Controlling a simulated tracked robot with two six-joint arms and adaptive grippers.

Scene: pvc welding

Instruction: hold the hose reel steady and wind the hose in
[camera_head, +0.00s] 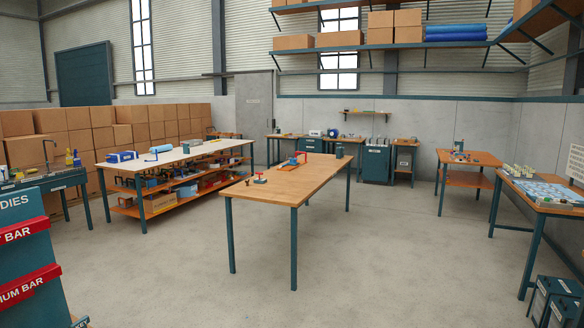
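I cannot make out a hose reel or a hose in the head view. Neither of my grippers shows in it.
A white-topped bench (190,151) with loaded shelves stands left, before stacked cartons (75,130). A rack with red bars (22,280) is at the near left. A bench with parts (545,192) is at the right. The concrete floor (400,260) is clear around the middle table.

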